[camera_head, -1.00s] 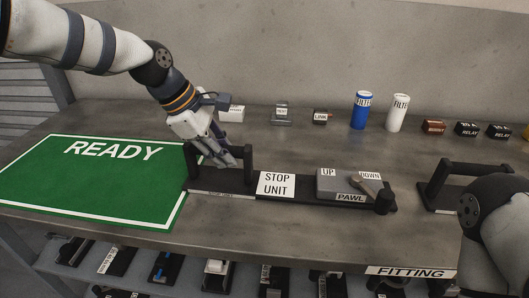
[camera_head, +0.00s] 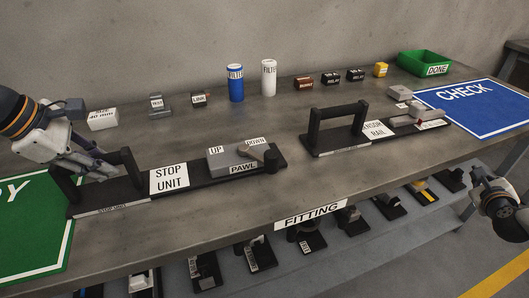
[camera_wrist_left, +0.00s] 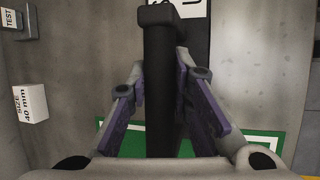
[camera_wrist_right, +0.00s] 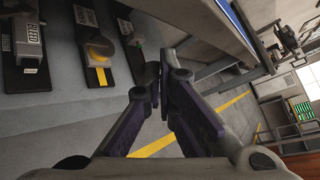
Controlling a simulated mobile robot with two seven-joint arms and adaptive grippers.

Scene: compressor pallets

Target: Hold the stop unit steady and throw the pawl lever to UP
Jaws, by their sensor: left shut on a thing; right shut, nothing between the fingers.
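The stop unit (camera_head: 169,178) is a long black base on the bench with a black handle at its left end. A grey pawl block (camera_head: 226,163) on it is marked UP and DOWN. The pawl lever (camera_head: 254,153) lies on the DOWN side, beside a black knob. My left gripper (camera_head: 99,172) is shut on the black handle, whose bar (camera_wrist_left: 160,85) runs between the fingers in the left wrist view. My right gripper (camera_head: 505,205) is at the right edge, beyond the bench front, far from the lever. Its fingers (camera_wrist_right: 164,80) are shut and empty.
A second handled unit (camera_head: 333,142), the sensor rail, stands right of the stop unit. Blue (camera_head: 236,83) and white (camera_head: 269,78) filters and small boxes line the back. A blue CHECK mat (camera_head: 475,105) and green DONE bin (camera_head: 424,64) are at right. Lower-shelf parts sit below the front edge.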

